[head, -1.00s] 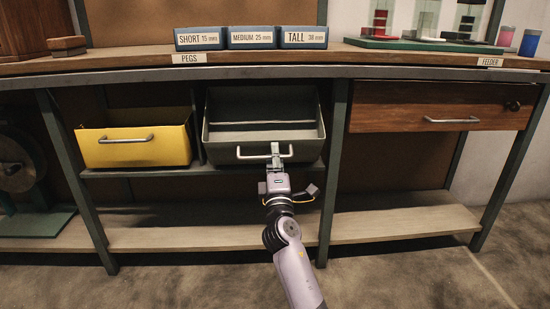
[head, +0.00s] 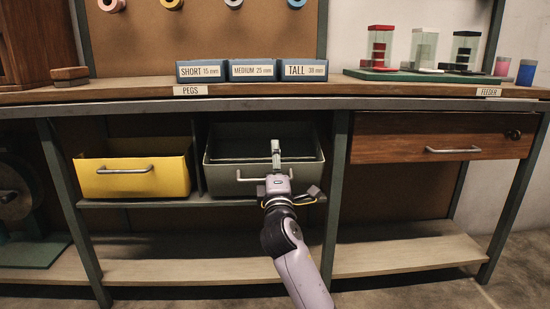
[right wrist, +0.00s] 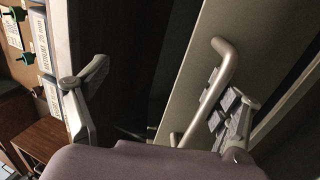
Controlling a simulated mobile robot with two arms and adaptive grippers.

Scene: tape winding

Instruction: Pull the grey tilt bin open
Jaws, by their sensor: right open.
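The grey tilt bin (head: 220,181) sits under the bench, between the yellow bin and a green post. It is tipped partly open, its dark inside showing above the front. Its pale bar handle (head: 247,178) is on the front, partly hidden by my right gripper (head: 276,150). The fingertips reach above the handle in front of the bin's mouth. In the right wrist view, the gripper (right wrist: 176,84) is open. The bent handle (right wrist: 213,85) shows between the fingers, closer to the right finger; I cannot tell whether they touch. My left gripper is not in view.
The yellow bin (head: 134,180) stands beside the grey bin on the left. A wooden drawer (head: 390,138) is on the right. The bench top (head: 130,92) overhangs above, with blue peg boxes (head: 251,71). A lower shelf (head: 400,256) is bare.

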